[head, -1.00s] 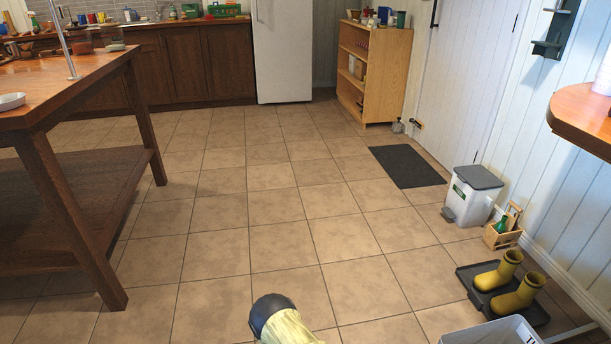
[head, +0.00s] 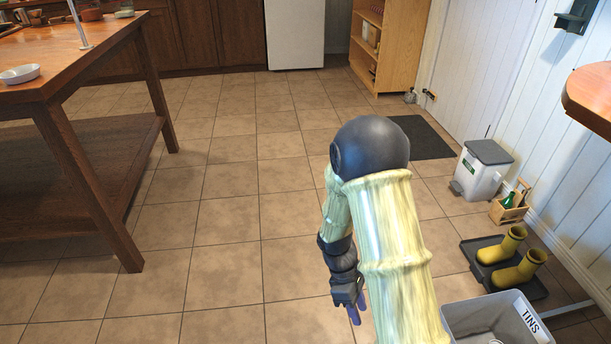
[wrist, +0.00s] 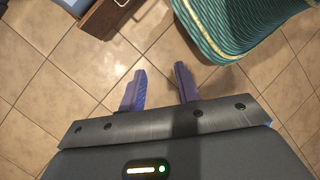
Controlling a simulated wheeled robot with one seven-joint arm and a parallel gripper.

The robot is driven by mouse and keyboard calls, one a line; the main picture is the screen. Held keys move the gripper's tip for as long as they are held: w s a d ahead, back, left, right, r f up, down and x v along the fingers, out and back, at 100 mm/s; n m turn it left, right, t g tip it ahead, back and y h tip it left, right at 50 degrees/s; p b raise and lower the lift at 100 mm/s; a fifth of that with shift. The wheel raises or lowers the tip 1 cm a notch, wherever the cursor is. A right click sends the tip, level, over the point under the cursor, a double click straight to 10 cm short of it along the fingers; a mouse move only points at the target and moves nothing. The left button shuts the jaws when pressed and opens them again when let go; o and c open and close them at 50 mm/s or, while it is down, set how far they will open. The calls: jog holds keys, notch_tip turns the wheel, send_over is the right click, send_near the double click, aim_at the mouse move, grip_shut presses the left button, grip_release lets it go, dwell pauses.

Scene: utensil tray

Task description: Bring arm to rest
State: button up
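My arm, with a dark rounded elbow and pale yellow-green links, rises at the lower middle of the head view and folds back down. My gripper (head: 355,315) hangs below the elbow over the tiled floor and points down. In the wrist view my gripper (wrist: 159,80) has its two purple fingers apart. Only floor tiles show between them, so it is open and empty. My upper link hides part of the floor behind it.
A wooden table (head: 88,60) with a white dish (head: 20,74) stands at left. A bin labelled TINS (head: 480,318), a boot tray (head: 472,246) and a pedal bin (head: 482,175) line the right. In the wrist view, a teal ribbed object (wrist: 235,30) is close by. Middle floor is clear.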

notch_tip(320, 180, up, 57)
jog(key=s+d+m+t+y+p, duration=0.2)
jog(key=m+t+p, duration=0.4)
jog(key=p, duration=3.4)
jog(key=m+y, duration=0.1)
jog(key=m, duration=0.6)
jog(key=shift+s+d+r+t+y, duration=0.15)
jog(key=shift+s+d+t+y, duration=0.15)
jog(key=shift+d+t, duration=0.1)
jog(key=shift+a, duration=0.15)
